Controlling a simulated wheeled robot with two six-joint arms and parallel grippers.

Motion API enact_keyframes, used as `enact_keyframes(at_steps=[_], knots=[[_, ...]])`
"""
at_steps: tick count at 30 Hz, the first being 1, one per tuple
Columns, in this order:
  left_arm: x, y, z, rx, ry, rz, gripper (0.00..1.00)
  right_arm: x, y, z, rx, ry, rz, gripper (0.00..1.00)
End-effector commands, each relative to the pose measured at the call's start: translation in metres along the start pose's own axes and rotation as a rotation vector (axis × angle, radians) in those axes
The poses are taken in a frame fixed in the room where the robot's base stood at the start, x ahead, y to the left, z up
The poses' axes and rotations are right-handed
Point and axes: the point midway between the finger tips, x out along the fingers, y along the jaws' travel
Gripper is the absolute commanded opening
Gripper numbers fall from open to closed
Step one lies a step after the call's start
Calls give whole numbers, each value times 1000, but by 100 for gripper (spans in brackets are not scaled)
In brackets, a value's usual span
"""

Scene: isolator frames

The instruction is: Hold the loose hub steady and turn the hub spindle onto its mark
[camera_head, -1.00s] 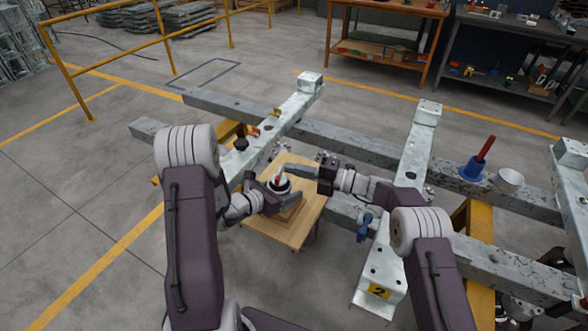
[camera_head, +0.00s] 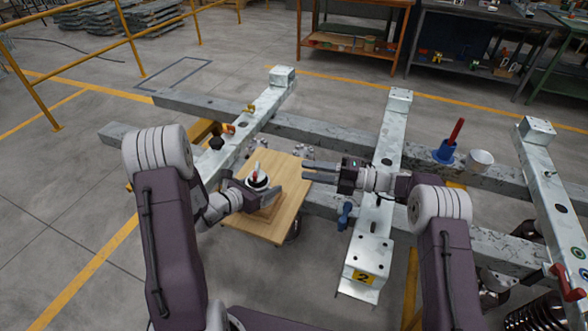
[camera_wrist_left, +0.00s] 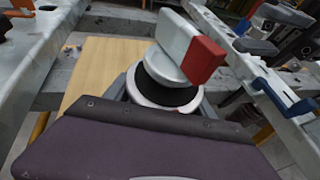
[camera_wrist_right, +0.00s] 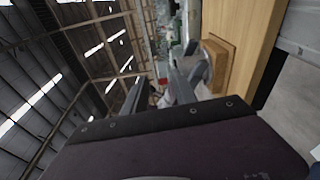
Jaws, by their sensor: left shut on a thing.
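The loose hub (camera_head: 257,183), a round white body with a black band, stands on a small wooden block on a wooden board (camera_head: 288,205). In the left wrist view the hub (camera_wrist_left: 168,90) carries a white spindle bar (camera_wrist_left: 178,38) with a red end (camera_wrist_left: 206,60) pointing right. My left gripper (camera_head: 260,191) is shut on the hub, its fingers around the lower body. The mark cannot be made out. My right gripper (camera_head: 306,172) is to the right of the hub, apart from it; its two fingers are spread and empty, as the right wrist view (camera_wrist_right: 158,92) also shows.
Grey steel beams form a frame (camera_head: 330,137) around the board. A blue clamp handle (camera_head: 345,215) sits on the beam right of the board. A blue holder with a red handle (camera_head: 447,150) and a white cup (camera_head: 480,160) stand farther right.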

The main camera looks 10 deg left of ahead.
Motion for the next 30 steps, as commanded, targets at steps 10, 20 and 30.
enact_keyframes(at_steps=[10, 20, 30], knots=[[0, 0, 0, -1, 1, -1, 0, 5, 8, -4, -995, 45, 36, 76], [0, 0, 0, -1, 1, -1, 0, 31, 2, -18, -1518, 112, 120, 76], [0, 0, 0, -1, 1, -1, 0, 68, 1, -26, -1509, 118, 125, 76]])
